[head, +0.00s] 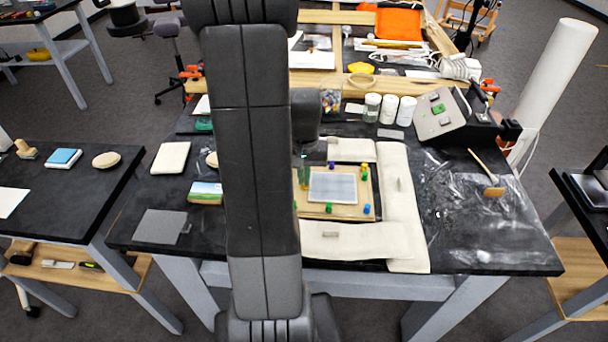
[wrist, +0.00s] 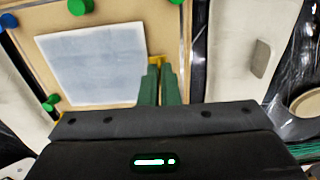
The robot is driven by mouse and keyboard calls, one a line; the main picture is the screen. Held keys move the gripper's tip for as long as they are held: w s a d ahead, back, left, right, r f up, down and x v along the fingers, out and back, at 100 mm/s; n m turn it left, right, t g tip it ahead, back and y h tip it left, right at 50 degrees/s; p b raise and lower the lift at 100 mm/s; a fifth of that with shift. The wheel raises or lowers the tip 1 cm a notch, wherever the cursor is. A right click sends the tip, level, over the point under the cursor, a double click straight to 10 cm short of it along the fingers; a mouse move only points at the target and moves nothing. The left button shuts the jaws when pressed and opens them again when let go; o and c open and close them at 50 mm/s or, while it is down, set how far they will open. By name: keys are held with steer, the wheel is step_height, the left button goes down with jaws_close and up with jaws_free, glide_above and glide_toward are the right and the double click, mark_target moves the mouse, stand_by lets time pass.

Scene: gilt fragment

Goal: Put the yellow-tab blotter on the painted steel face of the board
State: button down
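The pale blue-grey blotter (head: 333,188) lies flat on a tan wooden board among several coloured pegs. In the wrist view the blotter (wrist: 95,62) fills the left half, with a yellow tab (wrist: 154,61) at its edge by my fingers. My gripper (head: 304,176) is low at the blotter's left edge in the head view. In the wrist view the green fingers of my gripper (wrist: 160,72) are close together, with yellow showing in the thin gap between them. A tilted grey board (head: 432,122) with a green piece on it stands at the back right; it looks like the steel-faced board.
Cream padded strips (head: 400,200) surround the wooden board (head: 345,212). White jars (head: 388,110) stand left of the tilted board. A brush-like tool (head: 493,191) lies on clear plastic at the right. My arm hides part of the table's left middle.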

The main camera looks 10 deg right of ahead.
steer(key=shift+f, duration=0.1)
steer(key=c, duration=1.6)
jaws_free()
step_height(320, 180, up, 14)
steer(key=shift+f, duration=0.1)
